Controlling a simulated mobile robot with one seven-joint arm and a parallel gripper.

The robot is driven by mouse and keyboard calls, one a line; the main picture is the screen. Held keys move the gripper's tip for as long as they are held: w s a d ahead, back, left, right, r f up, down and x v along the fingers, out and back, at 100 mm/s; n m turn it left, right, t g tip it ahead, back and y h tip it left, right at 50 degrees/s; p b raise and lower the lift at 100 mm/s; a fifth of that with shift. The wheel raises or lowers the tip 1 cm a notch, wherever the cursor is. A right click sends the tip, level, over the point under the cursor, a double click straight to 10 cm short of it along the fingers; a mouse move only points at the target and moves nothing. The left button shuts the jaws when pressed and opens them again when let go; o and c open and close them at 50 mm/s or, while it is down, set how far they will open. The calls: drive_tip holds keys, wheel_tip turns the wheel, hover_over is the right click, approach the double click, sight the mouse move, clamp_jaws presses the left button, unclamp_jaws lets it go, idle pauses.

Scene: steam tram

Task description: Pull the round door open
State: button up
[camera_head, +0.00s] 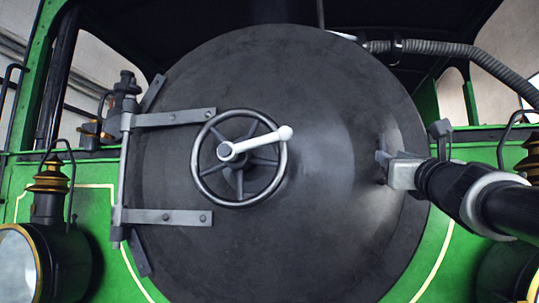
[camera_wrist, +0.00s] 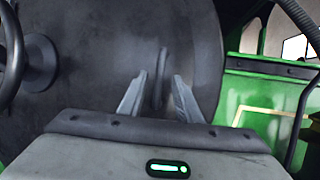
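The round door (camera_head: 320,220) is a large dark grey disc in the green front of the engine. It looks shut, its rim lying against the front. Hinge straps (camera_head: 165,217) hold it on the left. In the wrist view its surface (camera_wrist: 110,45) fills the left and middle. A thin upright grip (camera_wrist: 160,80) stands out near the door's right edge. My gripper (camera_wrist: 158,92) has its fingers apart, one on each side of this grip, with gaps visible. In the head view my gripper (camera_head: 384,168) is at the door's right side and hides most of the grip.
A handwheel (camera_head: 203,178) with a white lever (camera_head: 262,142) sits at the door's middle. A small dark clamp (camera_head: 440,130) stands at the right rim. Lamps (camera_head: 40,265) flank the door low down. A ribbed hose (camera_head: 450,50) runs above right.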

drive_tip(key=p+x, duration=0.3)
drive_tip(key=x, duration=0.2)
drive_tip(key=shift+w+r, duration=0.2)
drive_tip(key=shift+w, duration=0.1)
drive_tip(key=shift+w+d, duration=0.1)
drive_tip(key=shift+w, duration=0.25)
drive_tip(key=shift+c, duration=0.3)
clamp_jaws()
